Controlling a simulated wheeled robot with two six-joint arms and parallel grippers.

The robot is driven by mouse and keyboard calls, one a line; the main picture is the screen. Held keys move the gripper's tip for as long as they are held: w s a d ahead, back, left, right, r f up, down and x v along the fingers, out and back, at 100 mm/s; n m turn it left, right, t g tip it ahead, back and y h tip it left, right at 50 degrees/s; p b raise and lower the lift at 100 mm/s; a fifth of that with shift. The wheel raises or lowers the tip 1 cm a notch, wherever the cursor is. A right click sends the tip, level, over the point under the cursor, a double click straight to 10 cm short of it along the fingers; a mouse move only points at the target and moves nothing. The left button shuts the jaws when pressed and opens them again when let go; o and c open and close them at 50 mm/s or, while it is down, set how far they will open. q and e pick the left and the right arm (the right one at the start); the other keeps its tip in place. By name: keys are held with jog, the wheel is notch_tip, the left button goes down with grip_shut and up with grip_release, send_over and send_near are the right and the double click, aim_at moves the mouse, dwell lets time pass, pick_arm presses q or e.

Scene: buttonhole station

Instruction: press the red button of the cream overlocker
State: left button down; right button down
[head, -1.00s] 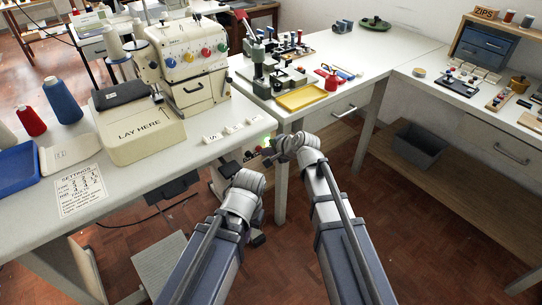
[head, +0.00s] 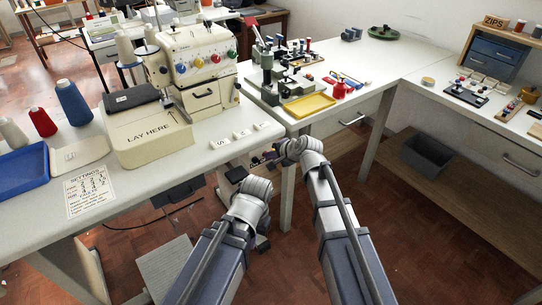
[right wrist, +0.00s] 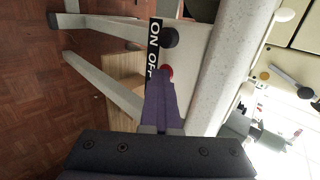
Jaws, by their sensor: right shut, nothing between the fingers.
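The cream overlocker (head: 204,92) stands on the white table, with coloured dials on its front. In the right wrist view a red button (right wrist: 167,72) sits by the OFF end of an ON/OFF label (right wrist: 153,52), beside the pale table edge. A dark button (right wrist: 170,38) is by ON. My right gripper (right wrist: 158,73) is shut and empty, its purple fingers pointing at the red button. The tips overlap the button's edge; I cannot tell if they touch. In the head view my right gripper (head: 262,158) is low beside the table edge. My left gripper's fingers are unclear behind its wrist.
The LAY HERE block (head: 150,136), a blue tray (head: 22,172) and thread cones share the table. A second table holds a green press (head: 268,80) and a yellow tray (head: 308,105). A grey bin (head: 428,152) sits on a low shelf at the right.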

jog(key=s+d+f+p+v, duration=0.1)
jog(key=p+v, duration=0.5)
jog(key=v, duration=0.6)
jog(key=shift+s+d+f, duration=0.25)
jog(key=shift+s+d, duration=0.1)
jog(key=shift+s, duration=0.05)
jog(key=s+f+n+g+h, duration=0.35)
jog(key=s+n, duration=0.35)
jog(key=s, duration=0.3)
jog(key=s+f+n+g+h, duration=0.3)
jog(key=s+n+g+h, duration=0.15)
jog(key=s+n, duration=0.4)
notch_tip(320, 180, up, 15)
jog(key=m+p, duration=0.1)
jog(key=p, duration=1.5)
jog(key=shift+s+d+r+y+p, duration=0.2)
jog(key=shift+s+d+y+p, duration=0.05)
jog(key=shift+s+y+p, duration=0.15)
